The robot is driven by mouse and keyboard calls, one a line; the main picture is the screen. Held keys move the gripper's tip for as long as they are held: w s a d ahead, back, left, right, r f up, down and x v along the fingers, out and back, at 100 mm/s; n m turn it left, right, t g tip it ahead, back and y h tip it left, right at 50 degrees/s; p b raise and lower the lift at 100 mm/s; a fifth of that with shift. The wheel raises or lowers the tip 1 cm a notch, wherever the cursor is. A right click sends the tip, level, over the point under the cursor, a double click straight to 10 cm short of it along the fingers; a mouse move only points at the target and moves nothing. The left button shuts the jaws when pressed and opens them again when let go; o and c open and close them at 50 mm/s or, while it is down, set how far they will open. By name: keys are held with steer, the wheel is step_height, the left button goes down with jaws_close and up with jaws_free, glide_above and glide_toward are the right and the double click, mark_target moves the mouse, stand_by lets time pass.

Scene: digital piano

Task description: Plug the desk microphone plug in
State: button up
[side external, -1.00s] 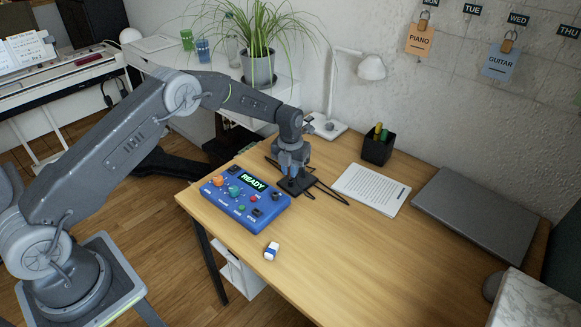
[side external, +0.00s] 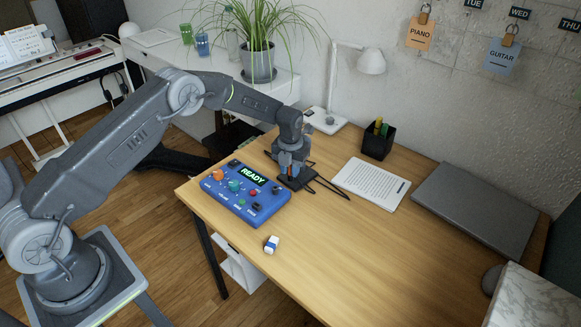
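My gripper (side external: 290,170) points down over a small dark block (side external: 299,183) on the desk, just behind the blue pedal box. Something orange-red shows low between its fingers, too small to make out, and I cannot tell whether the fingers are closed on it. Dark cables (side external: 326,186) lie on the desk around the block. The microphone plug and its socket cannot be told apart at this size. The blue box (side external: 222,198) has several knobs and a lit screen reading READY (side external: 253,174).
A white and blue eraser (side external: 271,244) lies in front of the box. Printed paper (side external: 371,183), a black pen cup (side external: 377,141), a desk lamp (side external: 371,62) and a closed laptop (side external: 474,211) stand to the right. The front middle of the wooden desk (side external: 350,260) is clear.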

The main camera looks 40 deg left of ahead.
steer(key=o, duration=0.3)
steer(key=shift+o, duration=0.2)
step_height(320, 180, up, 14)
stand_by(0.4)
